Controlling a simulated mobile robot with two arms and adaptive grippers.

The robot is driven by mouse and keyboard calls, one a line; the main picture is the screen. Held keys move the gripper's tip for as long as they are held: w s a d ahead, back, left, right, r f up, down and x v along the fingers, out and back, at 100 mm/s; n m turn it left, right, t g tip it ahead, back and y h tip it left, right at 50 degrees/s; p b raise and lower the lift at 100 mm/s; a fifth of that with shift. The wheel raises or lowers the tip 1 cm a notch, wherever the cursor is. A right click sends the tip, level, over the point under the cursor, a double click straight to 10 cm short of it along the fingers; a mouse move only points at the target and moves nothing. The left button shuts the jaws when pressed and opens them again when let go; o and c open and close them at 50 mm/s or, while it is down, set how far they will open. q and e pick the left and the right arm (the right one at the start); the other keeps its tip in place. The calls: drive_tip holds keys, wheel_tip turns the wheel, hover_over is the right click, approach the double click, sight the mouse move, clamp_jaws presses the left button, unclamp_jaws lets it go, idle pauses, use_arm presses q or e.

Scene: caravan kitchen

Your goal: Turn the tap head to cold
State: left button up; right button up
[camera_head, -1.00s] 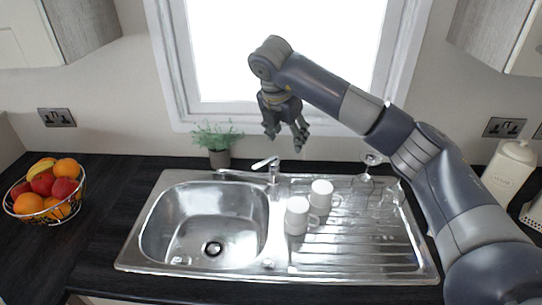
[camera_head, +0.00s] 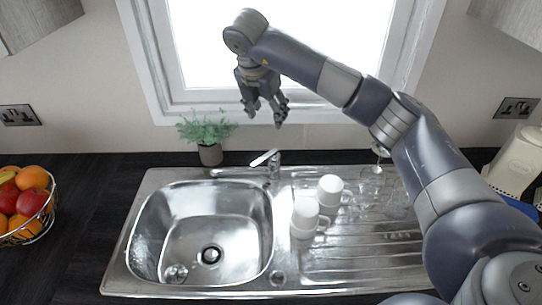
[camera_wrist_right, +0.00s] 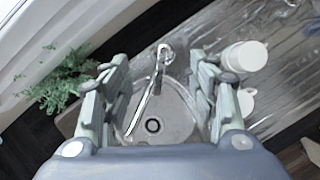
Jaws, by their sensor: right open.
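The chrome tap (camera_head: 272,163) stands at the back edge of the sink, its lever head (camera_head: 263,158) raised and pointing left and its spout reaching out over the basin. My right gripper (camera_head: 265,117) hangs above and behind the tap, in front of the window, open and empty, with its fingers pointing down. In the right wrist view the tap (camera_wrist_right: 159,75) lies between the two open fingers (camera_wrist_right: 160,90), some distance beyond them, with its spout running to the lower left. My left gripper is not in view.
A potted plant (camera_head: 208,138) stands left of the tap at the wall. Two white mugs (camera_head: 304,218) and some glasses (camera_head: 380,165) stand on the drainer. The sink basin (camera_head: 205,230) is empty. A fruit basket (camera_head: 25,210) is at far left.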

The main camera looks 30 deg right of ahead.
wheel_tip(320, 180, down, 4)
drive_tip(key=b, duration=0.7)
approach(272, 153)
drive_tip(key=p+x, duration=0.3)
drive_tip(key=x, duration=0.6)
drive_tip(key=shift+w+d+f, duration=0.1)
drive_tip(key=shift+d+f, duration=0.05)
drive_tip(key=shift+d, duration=0.05)
drive_tip(key=shift+w+d+f, duration=0.15)
drive_tip(key=shift+w+f, duration=0.05)
drive_tip(key=shift+f, duration=0.45)
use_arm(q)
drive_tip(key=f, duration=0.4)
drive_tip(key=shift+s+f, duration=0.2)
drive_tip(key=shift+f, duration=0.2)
